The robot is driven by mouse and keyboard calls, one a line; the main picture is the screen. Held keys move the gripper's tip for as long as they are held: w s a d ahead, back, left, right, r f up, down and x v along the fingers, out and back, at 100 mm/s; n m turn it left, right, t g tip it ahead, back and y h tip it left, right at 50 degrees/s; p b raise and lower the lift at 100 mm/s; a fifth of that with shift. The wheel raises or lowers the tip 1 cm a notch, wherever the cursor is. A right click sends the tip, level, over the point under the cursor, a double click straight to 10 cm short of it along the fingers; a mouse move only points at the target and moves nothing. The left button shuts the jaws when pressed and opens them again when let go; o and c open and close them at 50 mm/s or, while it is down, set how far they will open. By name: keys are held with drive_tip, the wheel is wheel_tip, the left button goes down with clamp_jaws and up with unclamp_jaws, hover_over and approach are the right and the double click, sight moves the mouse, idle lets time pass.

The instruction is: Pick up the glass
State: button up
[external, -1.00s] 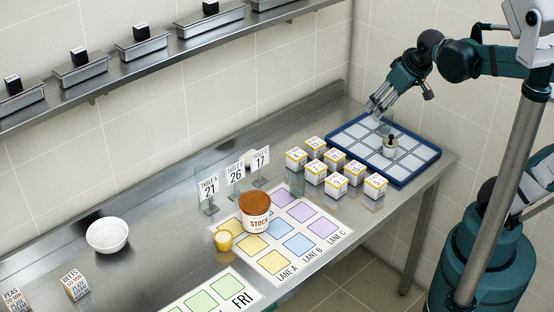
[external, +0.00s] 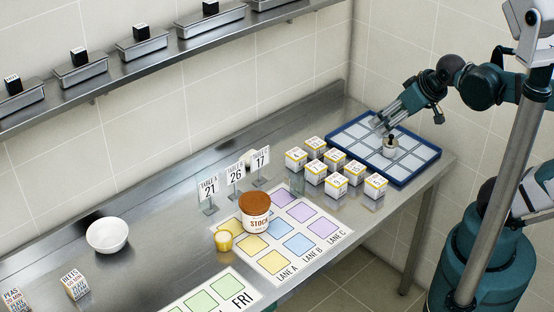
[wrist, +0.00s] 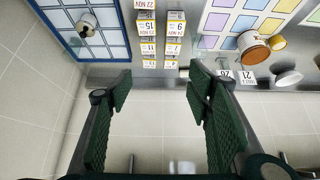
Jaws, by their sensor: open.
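A clear, faintly greenish glass (external: 297,184) stands upright on the steel counter, between the label boxes and the coloured lane mat in the external view. I cannot make it out clearly in the wrist view. My gripper (external: 381,124) is over the back part of the blue-framed tray, to the right of and beyond the glass, and apart from it. In the wrist view my gripper (wrist: 160,88) shows its two green fingers spread wide with nothing between them.
The blue-framed tray (external: 409,178) holds a small pale container with a dark top (external: 390,147). Several label boxes (external: 336,185) stand close by the glass. The stock tub (external: 256,218), yellow cup (external: 223,240), table-number signs (external: 235,175) and white bowl (external: 107,235) are farther left.

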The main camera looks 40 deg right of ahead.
drive_tip(key=shift+w, duration=0.1)
idle(0.3)
drive_tip(key=n+g+p, duration=0.2)
drive_tip(key=n+g, duration=0.5)
drive_tip(key=n, duration=1.2)
hover_over(297, 173)
drive_tip(key=s+a, duration=0.1)
drive_tip(key=s, duration=0.1)
wheel_tip(297, 173, down, 21)
drive_tip(key=shift+a+f+n, duration=0.35)
drive_tip(key=shift+f+n, duration=0.15)
drive_tip(key=shift+f, duration=0.1)
drive_tip(key=shift+f, duration=0.1)
drive_tip(key=shift+f, duration=1.15)
drive_tip(key=shift+f, duration=0.1)
